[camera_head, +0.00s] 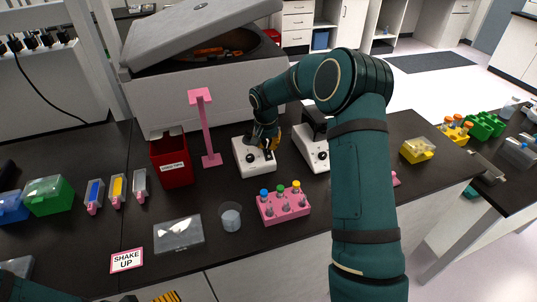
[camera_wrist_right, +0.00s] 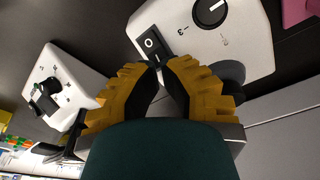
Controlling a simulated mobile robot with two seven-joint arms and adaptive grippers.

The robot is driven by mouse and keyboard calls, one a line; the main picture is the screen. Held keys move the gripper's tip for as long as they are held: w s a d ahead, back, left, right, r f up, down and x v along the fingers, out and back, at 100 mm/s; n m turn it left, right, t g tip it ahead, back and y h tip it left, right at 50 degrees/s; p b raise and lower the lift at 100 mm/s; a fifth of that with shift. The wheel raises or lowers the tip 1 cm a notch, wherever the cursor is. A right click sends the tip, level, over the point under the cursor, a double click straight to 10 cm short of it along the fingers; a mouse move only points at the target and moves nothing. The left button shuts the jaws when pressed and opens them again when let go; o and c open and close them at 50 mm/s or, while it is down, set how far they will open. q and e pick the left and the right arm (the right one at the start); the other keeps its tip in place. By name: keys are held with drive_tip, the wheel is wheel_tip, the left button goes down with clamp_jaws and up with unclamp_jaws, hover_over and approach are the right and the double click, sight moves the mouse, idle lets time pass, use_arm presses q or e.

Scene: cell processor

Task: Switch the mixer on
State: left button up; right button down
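The white mixer (camera_head: 253,160) stands on the dark bench in the head view, left of a second, similar white device (camera_head: 312,150). In the right wrist view the device nearest the fingers (camera_wrist_right: 240,40) has a black rocker switch (camera_wrist_right: 152,46) marked with I and O, and a black dial (camera_wrist_right: 210,12). My right gripper (camera_head: 267,148) is over the mixer. In the wrist view its yellow fingers (camera_wrist_right: 160,68) point at the rocker switch, partly closed with a narrow empty gap. Contact with the switch cannot be told. Only a yellow-black bit of my left gripper (camera_head: 166,297) shows.
A pink tube rack (camera_head: 285,207) and a beaker (camera_head: 231,218) stand in front of the mixer. A pink stand (camera_head: 206,130) and red bin (camera_head: 172,160) are to its left. The second device (camera_wrist_right: 60,90) is left in the wrist view. A centrifuge (camera_head: 200,85) stands behind.

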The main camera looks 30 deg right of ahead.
sight(267, 151)
drive_tip(key=shift+f+b, duration=0.7)
drive_tip(key=shift+f, duration=0.35)
idle(0.5)
drive_tip(key=shift+r+p, duration=2.05)
drive_tip(key=shift+r, duration=1.55)
drive_tip(key=shift+f, duration=0.15)
